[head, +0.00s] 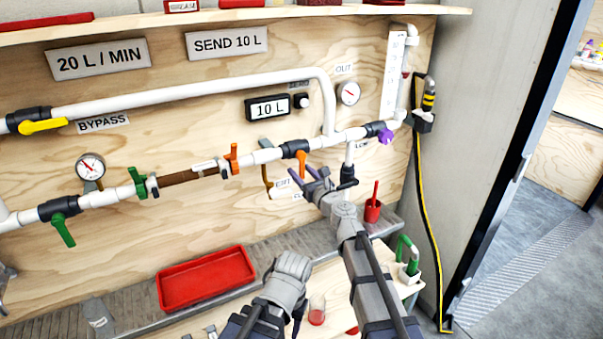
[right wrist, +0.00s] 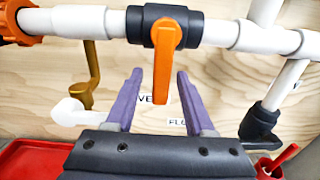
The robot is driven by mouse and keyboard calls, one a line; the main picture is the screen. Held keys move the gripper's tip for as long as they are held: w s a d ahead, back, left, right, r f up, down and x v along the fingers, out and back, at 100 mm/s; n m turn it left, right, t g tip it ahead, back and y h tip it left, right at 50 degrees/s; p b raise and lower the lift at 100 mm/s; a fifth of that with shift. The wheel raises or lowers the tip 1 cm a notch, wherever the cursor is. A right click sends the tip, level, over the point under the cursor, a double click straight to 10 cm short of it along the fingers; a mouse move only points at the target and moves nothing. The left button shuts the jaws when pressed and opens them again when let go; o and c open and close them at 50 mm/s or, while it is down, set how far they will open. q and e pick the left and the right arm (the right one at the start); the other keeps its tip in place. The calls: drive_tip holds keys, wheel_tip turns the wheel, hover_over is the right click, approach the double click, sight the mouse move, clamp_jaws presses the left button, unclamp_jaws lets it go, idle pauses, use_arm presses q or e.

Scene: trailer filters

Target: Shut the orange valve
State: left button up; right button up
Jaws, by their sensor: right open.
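The orange valve (head: 301,163) is a dark body on the white pipe with an orange handle hanging down, across the pipe. In the right wrist view its handle (right wrist: 165,48) points straight down, its lower end between the fingers in the picture. My right gripper (head: 309,182) is open, with purple fingers (right wrist: 160,76) on either side of the handle's lower part. A gap shows on both sides; I cannot tell how deep the fingers reach around it. My left gripper cannot be made out in the head view.
An orange-handled clamp (head: 232,159) and a brass elbow (head: 266,178) are left of the valve. A purple valve (head: 385,136) is to the right. Below are a red tray (head: 206,277) and a red cup (head: 372,211). A yellow bypass valve (head: 43,126) sits on the upper pipe.

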drive_tip(key=v, duration=0.7)
drive_tip(key=shift+s+d, duration=0.2)
drive_tip(key=shift+s, duration=0.15)
